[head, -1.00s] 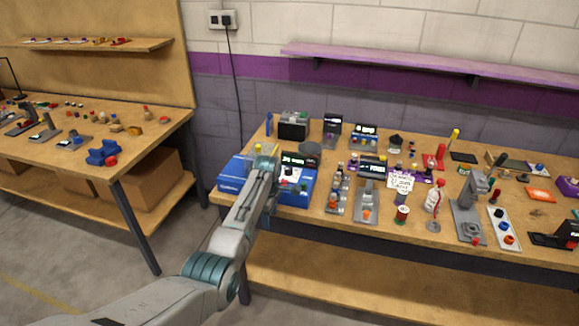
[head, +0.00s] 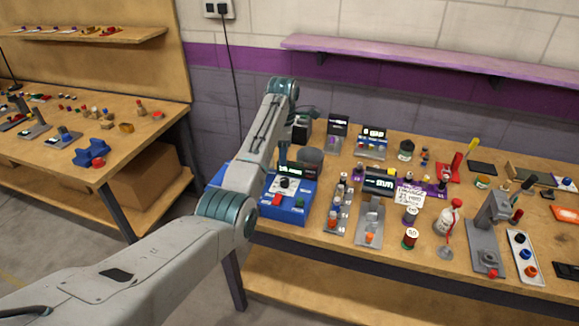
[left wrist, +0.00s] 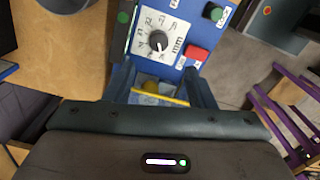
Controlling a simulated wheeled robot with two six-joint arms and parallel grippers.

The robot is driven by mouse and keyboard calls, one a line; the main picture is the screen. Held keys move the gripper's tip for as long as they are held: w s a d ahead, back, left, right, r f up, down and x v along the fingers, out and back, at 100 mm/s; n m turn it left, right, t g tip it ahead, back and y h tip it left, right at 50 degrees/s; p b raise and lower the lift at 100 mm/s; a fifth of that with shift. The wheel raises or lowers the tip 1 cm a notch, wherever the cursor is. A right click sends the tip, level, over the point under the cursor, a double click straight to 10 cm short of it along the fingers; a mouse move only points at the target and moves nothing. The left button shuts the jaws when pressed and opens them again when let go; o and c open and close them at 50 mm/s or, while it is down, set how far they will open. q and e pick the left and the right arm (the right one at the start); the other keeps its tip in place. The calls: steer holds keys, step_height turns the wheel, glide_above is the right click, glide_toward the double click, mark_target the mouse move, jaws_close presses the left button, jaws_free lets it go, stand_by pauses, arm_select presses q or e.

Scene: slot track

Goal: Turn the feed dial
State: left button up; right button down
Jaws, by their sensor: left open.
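The feed dial (left wrist: 158,40) is a black round knob with a white pointer on a white scale plate marked mm. It sits on a blue machine, between a green button and a red button. In the head view the blue machine (head: 270,211) stands at the left front of the bench, with the dial (head: 287,183) on its top. My left gripper (left wrist: 160,78) is open and empty. In the left wrist view its fingers point at the machine, and the dial lies just beyond the fingertips, apparently untouched. My left forearm hides part of the machine in the head view. My right gripper is not in view.
A grey cylinder (head: 310,157) stands behind the machine. A row of small knobs on a plate (head: 338,208) and a grey stand (head: 369,222) are to its right. Several more devices crowd the bench. A purple shelf (head: 430,60) hangs on the wall.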

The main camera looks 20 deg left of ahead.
arm_select(q)
steer(key=p, duration=0.2)
glide_above(284, 180)
step_height(284, 180, down, 6)
steer(key=shift+s+r, duration=0.15)
steer(key=shift+r, duration=0.05)
steer(key=f, duration=0.4)
steer(key=shift+w+p, duration=0.3)
steer(key=shift+p, duration=0.05)
steer(key=shift+s+f, duration=0.1)
steer(key=shift+f, duration=0.1)
steer(key=shift+c, duration=0.4)
steer(key=c, duration=0.9)
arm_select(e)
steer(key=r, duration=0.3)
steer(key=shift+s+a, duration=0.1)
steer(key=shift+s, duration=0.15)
